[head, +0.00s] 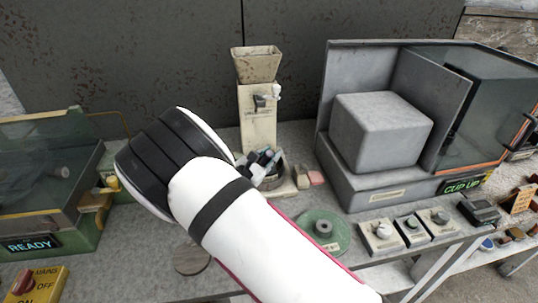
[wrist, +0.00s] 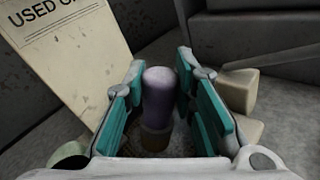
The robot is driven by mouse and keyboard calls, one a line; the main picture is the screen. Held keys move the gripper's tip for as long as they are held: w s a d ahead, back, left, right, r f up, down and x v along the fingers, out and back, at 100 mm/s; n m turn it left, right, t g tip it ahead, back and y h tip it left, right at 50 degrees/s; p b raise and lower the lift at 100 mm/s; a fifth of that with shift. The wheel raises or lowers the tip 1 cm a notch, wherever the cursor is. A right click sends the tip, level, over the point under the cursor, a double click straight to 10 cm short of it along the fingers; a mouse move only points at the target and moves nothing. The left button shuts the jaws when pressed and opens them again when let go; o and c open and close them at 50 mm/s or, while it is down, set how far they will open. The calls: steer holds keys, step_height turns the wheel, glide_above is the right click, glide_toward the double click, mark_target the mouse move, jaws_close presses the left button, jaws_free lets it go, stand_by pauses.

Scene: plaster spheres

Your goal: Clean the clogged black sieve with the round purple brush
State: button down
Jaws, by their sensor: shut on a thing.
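My gripper (head: 262,163) is over the middle of the bench, beyond my white forearm, in front of the beige hopper stand. In the wrist view its teal-padded fingers (wrist: 160,85) are shut on an upright purple thing with a rounded top, which looks like the handle of the purple brush (wrist: 158,95). A brownish part shows at the handle's lower end, and I cannot make out bristles. A dark rounded rim shows beside the gripper in the head view, too small and covered to identify. I cannot pick out the black sieve with certainty; a grey disc (head: 192,259) lies flat on the bench.
A beige hopper stand (head: 257,115) rises behind the gripper. A large grey machine (head: 385,130) stands to the right, and a green machine with a READY display (head: 35,245) to the left. A green disc (head: 325,232) and small switch boxes (head: 380,237) sit at the front right.

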steer(key=shift+s+d+p, duration=0.2)
steer(key=shift+s+p, duration=0.2)
steer(key=shift+s, duration=0.3)
steer(key=shift+s+d+p, duration=0.15)
steer(key=shift+s+p, duration=0.2)
steer(key=shift+s, duration=0.35)
steer(key=shift+w+a+r+b, duration=0.25)
steer(key=shift+w+r+b, duration=0.1)
steer(key=shift+w+r, duration=0.5)
steer(key=shift+f, duration=0.15)
steer(key=shift+f, duration=0.1)
steer(key=shift+s+f, duration=0.2)
steer(key=shift+f, duration=0.05)
steer(key=shift+f, duration=0.35)
